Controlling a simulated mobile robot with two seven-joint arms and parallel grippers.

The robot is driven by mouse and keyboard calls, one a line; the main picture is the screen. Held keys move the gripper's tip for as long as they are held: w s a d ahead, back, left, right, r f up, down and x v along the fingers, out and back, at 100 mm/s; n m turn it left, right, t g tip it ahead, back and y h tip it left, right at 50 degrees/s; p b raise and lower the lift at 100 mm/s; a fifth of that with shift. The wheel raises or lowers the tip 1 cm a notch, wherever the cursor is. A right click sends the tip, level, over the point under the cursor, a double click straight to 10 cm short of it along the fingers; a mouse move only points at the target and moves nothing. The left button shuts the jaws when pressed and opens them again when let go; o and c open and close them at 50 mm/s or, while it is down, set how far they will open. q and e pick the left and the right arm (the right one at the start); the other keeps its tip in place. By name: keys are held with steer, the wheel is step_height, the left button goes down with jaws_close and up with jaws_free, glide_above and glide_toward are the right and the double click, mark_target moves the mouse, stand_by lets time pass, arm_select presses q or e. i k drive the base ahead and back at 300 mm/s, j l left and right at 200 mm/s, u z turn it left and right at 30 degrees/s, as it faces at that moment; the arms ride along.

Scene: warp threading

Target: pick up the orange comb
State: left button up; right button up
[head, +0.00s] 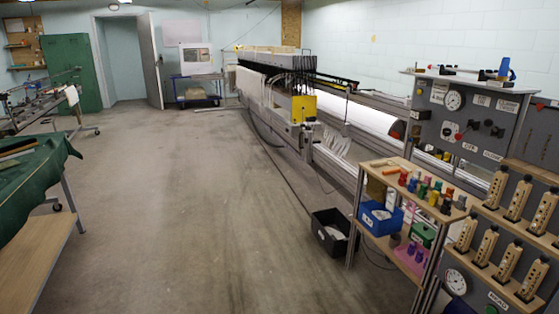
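A small flat orange piece (391,171) lies on the wooden top of the shelf cart (376,165) at the right. It is too small to tell whether it is the orange comb. No other thing in view is clearly an orange comb. Neither of my grippers shows in the head view.
Several coloured spools (433,197) stand on the cart's top, and a blue bin (380,217) sits below. A black crate (330,230) is on the floor beside it. A green-draped table (30,180) stands at left. The middle floor is clear. A long loom (300,100) runs behind.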

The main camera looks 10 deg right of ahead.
mark_target(397, 170)
steer(key=i+z, duration=0.15)
steer(key=i, duration=0.6)
steer(key=i+z, duration=0.1)
steer(key=i, duration=0.7)
steer(key=i+j+z, duration=0.15)
steer(key=i, duration=0.6)
steer(key=i+z, duration=0.3)
steer(key=i, duration=0.2)
steer(key=i+j+z, duration=0.35)
steer(key=i+l, duration=0.1)
